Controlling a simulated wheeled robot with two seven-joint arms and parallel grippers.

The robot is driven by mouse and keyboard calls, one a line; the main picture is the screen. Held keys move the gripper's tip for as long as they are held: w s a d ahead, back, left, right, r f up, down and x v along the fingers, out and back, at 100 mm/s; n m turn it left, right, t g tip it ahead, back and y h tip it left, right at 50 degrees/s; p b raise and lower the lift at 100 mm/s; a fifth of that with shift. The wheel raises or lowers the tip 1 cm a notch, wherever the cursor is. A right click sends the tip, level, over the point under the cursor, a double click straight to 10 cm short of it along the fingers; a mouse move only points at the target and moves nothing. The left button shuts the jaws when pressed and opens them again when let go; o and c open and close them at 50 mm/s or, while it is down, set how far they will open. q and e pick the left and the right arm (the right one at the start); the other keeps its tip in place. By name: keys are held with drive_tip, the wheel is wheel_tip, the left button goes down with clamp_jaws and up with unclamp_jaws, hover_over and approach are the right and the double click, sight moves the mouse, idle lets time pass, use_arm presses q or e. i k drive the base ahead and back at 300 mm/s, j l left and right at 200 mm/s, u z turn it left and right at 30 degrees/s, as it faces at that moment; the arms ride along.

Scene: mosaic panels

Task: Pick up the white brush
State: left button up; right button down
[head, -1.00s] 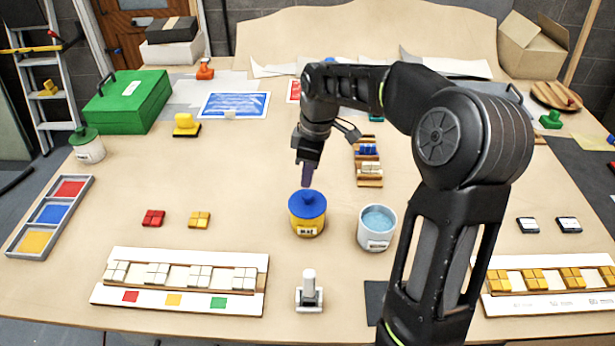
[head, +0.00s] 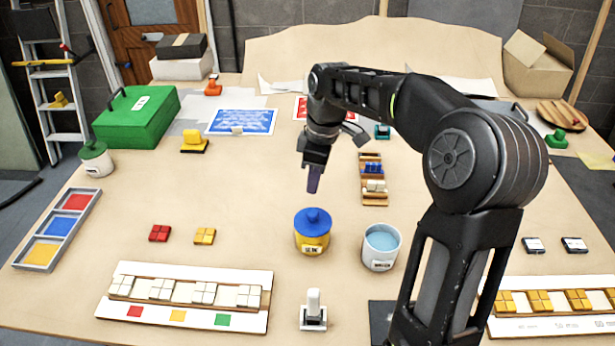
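A small upright white piece on a white base, which looks like the white brush (head: 313,307), stands at the front middle of the table. My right gripper (head: 313,186) hangs pointing down above and behind the yellow pot with a blue lid (head: 312,232), well behind the white brush in the picture. Its purple tip shows as one narrow piece, so I cannot tell whether the fingers are open or shut. The tip is clear of the lid's knob. My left gripper is not in view.
A white cup of blue liquid (head: 381,248) stands right of the pot. A white panel with pale tiles (head: 190,322) lies left of the brush. A dark mat (head: 382,318) lies right of it, partly behind my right arm. Bare table surrounds the brush.

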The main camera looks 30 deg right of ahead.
sight(313, 310)
drive_tip(key=k+j, duration=0.8)
drive_tip(key=j, duration=0.1)
